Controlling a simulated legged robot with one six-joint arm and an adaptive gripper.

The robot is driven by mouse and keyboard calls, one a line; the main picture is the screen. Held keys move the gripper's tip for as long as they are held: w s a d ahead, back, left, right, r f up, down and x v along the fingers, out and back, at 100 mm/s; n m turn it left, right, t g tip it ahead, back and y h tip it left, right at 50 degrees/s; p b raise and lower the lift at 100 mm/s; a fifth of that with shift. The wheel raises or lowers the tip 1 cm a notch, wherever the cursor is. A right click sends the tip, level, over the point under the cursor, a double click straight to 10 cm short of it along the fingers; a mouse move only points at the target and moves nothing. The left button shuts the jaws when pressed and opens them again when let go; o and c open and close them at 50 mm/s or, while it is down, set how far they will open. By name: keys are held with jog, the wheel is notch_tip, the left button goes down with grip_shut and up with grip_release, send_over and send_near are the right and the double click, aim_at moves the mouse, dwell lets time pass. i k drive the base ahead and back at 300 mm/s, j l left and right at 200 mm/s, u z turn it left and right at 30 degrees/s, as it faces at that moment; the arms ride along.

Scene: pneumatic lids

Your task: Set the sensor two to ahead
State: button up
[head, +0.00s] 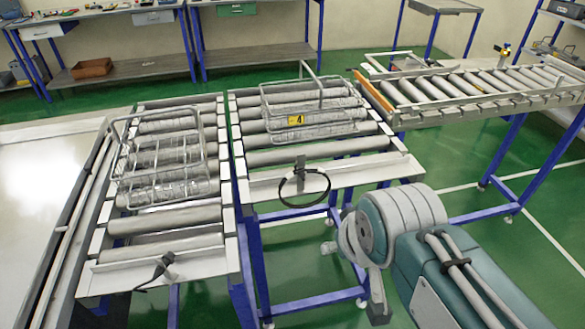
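Two small dark lever-like parts, which may be sensors, sit on the front plates of two roller conveyors. One (158,268) is on the left conveyor's front plate, leaning up to the right. The other (300,168) is on the middle conveyor's front plate, roughly upright, with a black cable loop (304,203) hanging from it. No number shows on either, so I cannot tell which is sensor two. My teal and grey arm enters at lower right. Its grey end (378,300) points down beside the middle conveyor, apart from both parts. The fingers cannot be made out.
Wire baskets (165,155) (310,108) lie on both conveyors; the middle one has a yellow tag (296,120). Another roller conveyor (480,85) stands at right, a pale table (40,200) at left. Workbenches (150,75) line the back. Green floor is open at right.

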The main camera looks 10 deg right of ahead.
aim_at(170, 277)
jog(key=u, duration=1.4)
